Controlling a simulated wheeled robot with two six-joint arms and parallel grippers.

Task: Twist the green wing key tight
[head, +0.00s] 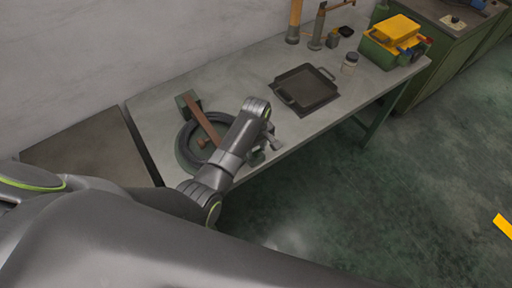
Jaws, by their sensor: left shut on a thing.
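My left arm reaches over the workbench from the lower left. Its gripper (271,144) points down near the bench's front edge, just right of a dark round ring (184,148). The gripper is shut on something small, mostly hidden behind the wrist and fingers. A bit of dull green (257,159) shows beside the fingers, and I take it for the green wing key or its mount. How far the key is turned cannot be seen. My right gripper is not in view.
A brown bar (201,119) lies across the ring. A dark square tray (305,90) lies right of the arm, with a small jar (350,63) beyond. A green box with a yellow top (396,29) stands at the far right end. Bare bench (240,78) lies behind the arm.

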